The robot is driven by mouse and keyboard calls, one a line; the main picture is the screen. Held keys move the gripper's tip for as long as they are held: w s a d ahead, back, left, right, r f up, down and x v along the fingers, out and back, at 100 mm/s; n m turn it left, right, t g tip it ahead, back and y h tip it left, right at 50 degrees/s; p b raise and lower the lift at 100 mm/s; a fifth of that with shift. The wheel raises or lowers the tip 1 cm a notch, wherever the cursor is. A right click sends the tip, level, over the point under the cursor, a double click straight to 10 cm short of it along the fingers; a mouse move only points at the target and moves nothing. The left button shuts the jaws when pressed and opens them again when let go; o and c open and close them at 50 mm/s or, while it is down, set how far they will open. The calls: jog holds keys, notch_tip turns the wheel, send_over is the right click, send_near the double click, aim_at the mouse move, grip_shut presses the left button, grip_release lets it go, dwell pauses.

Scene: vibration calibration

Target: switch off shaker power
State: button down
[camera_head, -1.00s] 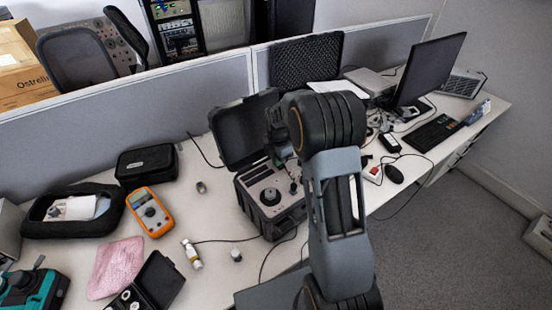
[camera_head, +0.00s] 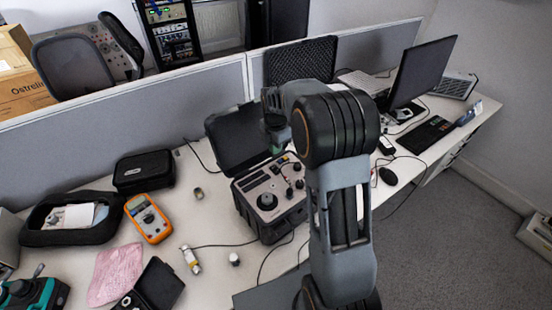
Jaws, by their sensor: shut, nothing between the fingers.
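The shaker (camera_head: 270,200) is a black case standing on the desk in the middle of the view. Its lid (camera_head: 235,140) is open and leans back. My gripper (camera_head: 278,149) is shut and empty, above the back edge of the panel, in front of the lid's right part. It looks apart from the panel. The fingertips are small and dark here. My arm covers the area right of the case. I cannot tell the power switch's position.
An orange multimeter (camera_head: 148,218), a black pouch (camera_head: 144,170) and an open black tray (camera_head: 40,232) lie to the left. A cabled sensor (camera_head: 191,260) lies in front. A monitor (camera_head: 424,72), keyboard (camera_head: 427,136) and mouse (camera_head: 388,176) are at right. A divider (camera_head: 130,95) stands behind.

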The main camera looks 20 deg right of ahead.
jog(key=shift+r, duration=2.45)
jog(key=s+a+r+m+t, duration=0.1)
jog(key=s+a+m+t, duration=0.1)
jog(key=s+m, duration=0.8)
jog(key=s+a+r+m+t, duration=0.2)
jog(key=s+m, duration=0.9)
jog(key=shift+s+a+r, duration=0.25)
jog(key=shift+s+a, duration=0.1)
jog(key=shift+a, duration=0.05)
